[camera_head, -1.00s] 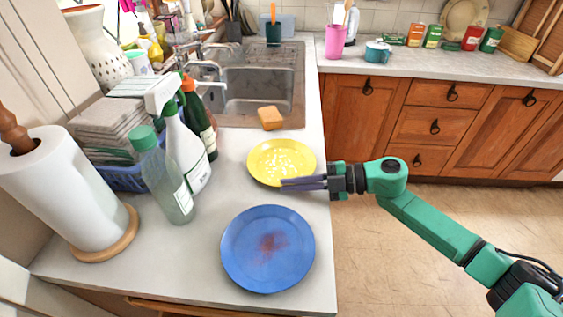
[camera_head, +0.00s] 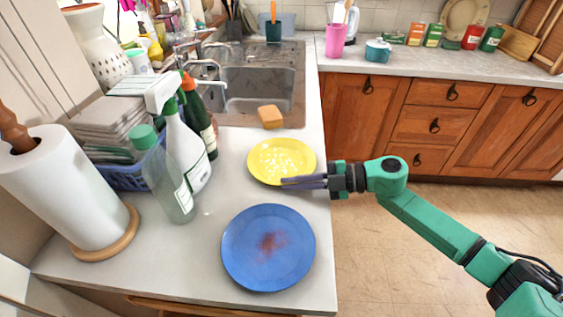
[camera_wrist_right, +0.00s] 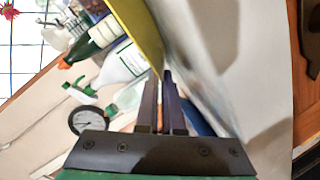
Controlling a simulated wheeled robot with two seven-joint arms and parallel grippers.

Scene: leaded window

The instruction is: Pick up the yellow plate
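The yellow plate (camera_head: 282,154) with pale specks lies on the counter in front of the sink. In the wrist view its yellow edge (camera_wrist_right: 140,30) runs down to my fingertips. My right gripper (camera_head: 285,184) reaches in from the right at the plate's near right rim. In the wrist view its two dark fingers (camera_wrist_right: 162,80) are close together with the rim between them. They look shut on the plate, which still appears to rest at counter level. My left gripper is not in view.
A blue plate (camera_head: 268,248) with a reddish stain lies nearer on the counter (camera_head: 200,270). An orange sponge (camera_head: 270,117) lies beyond the yellow plate by the sink (camera_head: 258,90). Spray bottle (camera_head: 185,150), green-capped bottle (camera_head: 167,180) and paper roll (camera_head: 65,190) stand left.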

